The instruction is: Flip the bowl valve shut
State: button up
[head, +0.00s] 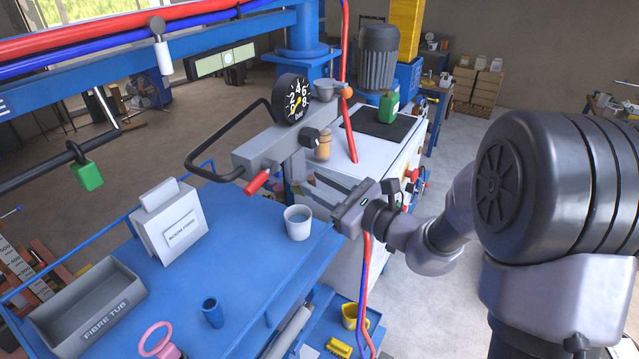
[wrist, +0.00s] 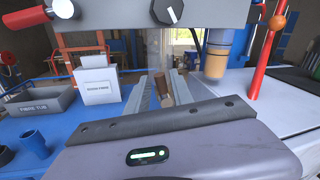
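A small grey bowl (head: 326,90) sits behind the pressure gauge (head: 292,98) on the grey beam (head: 270,150). An orange knob (head: 347,91) shows at its right side, and an orange ball also shows in the wrist view (wrist: 277,22). I cannot tell for sure which part is the bowl valve. The beam carries a red handle (head: 258,181) and a black knob (head: 310,138), seen with a white mark in the wrist view (wrist: 168,10). My gripper (head: 350,207) is below and right of the beam. Its fingers (wrist: 164,88) stand apart, with a brown piece (wrist: 163,86) visible between them, apparently not gripped.
A blue bench holds a white cup (head: 298,222), a card box (head: 172,222), a fibre tub (head: 85,305) and a blue cup (head: 212,312). Red and blue hoses (head: 366,270) hang near my gripper.

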grip_shut()
jog(key=m+p, duration=0.1)
jog(key=w+m+p, duration=0.1)
jog(key=shift+d+r+m+p, duration=0.1)
jog(key=shift+d+m+p, duration=0.2)
jog(key=shift+o, duration=1.8)
grip_release()
jog(key=b+v, duration=0.4)
jog(key=v, duration=1.3)
jog(key=shift+s+d+r+b, duration=0.2)
jog(key=shift+r+b, duration=0.2)
jog(key=shift+r, duration=0.1)
